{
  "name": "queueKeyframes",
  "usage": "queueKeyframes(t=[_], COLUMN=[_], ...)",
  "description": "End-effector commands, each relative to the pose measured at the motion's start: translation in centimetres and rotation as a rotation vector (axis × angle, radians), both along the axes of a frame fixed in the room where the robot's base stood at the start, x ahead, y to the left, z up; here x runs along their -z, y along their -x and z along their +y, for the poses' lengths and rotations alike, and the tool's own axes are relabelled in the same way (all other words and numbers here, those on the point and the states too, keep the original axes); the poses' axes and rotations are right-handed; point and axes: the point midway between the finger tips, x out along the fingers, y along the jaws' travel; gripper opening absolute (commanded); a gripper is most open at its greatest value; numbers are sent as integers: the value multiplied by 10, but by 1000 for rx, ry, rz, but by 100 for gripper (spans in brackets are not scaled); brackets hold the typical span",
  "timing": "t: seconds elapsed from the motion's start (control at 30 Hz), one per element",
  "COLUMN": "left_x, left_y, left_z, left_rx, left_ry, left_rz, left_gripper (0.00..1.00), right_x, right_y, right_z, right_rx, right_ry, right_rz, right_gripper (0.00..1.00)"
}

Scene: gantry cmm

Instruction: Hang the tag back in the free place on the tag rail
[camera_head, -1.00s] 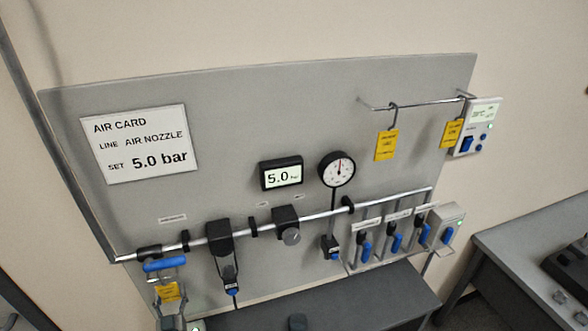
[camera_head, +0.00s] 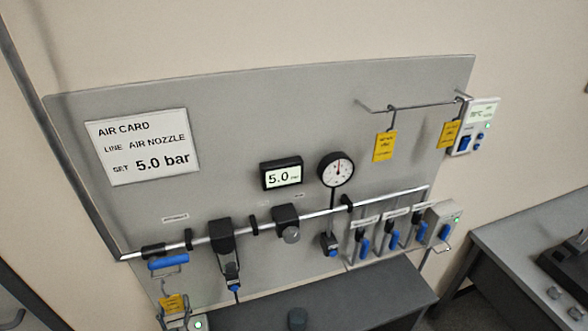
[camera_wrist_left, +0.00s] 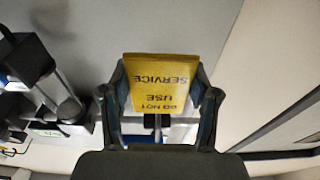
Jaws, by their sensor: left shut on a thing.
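A yellow tag (camera_head: 172,303) is low at the left in the head view, below a blue valve handle (camera_head: 168,262). It fills the middle of the wrist view (camera_wrist_left: 160,82), its lettering upside down, reading DO NOT USE SERVICE. My left gripper (camera_head: 173,313) is shut on this tag, with one finger at each side in the wrist view. A thin wire shape shows between tag and handle; I cannot tell whether it touches the valve. The tag rail (camera_head: 425,104) is at the upper right of the panel. Two yellow tags (camera_head: 385,146) (camera_head: 449,134) hang from it, with bare rail between them.
A pipe (camera_head: 320,212) with a regulator, a gauge (camera_head: 336,169) and several blue-handled valves crosses the panel. A display box (camera_head: 480,126) stands beside the rail's right end. A dark bench (camera_head: 350,301) lies below. The panel under the rail's left part is clear.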

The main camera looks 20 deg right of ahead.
Motion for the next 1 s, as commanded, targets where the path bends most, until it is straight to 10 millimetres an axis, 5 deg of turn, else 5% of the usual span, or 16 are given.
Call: queueKeyframes(t=[0.6, 1.0], left_x=[0, 2], left_y=[46, 49], left_z=[1, 2], left_rx=[0, -1], left_ry=[0, 0], left_rz=[0, -1], left_gripper=[38, 38], right_x=[-5, -2], right_y=[0, 0], right_z=[-3, -3], right_rx=[-2, -2], right_ry=[4, 4], right_rz=[0, 0], right_gripper=[74, 74])
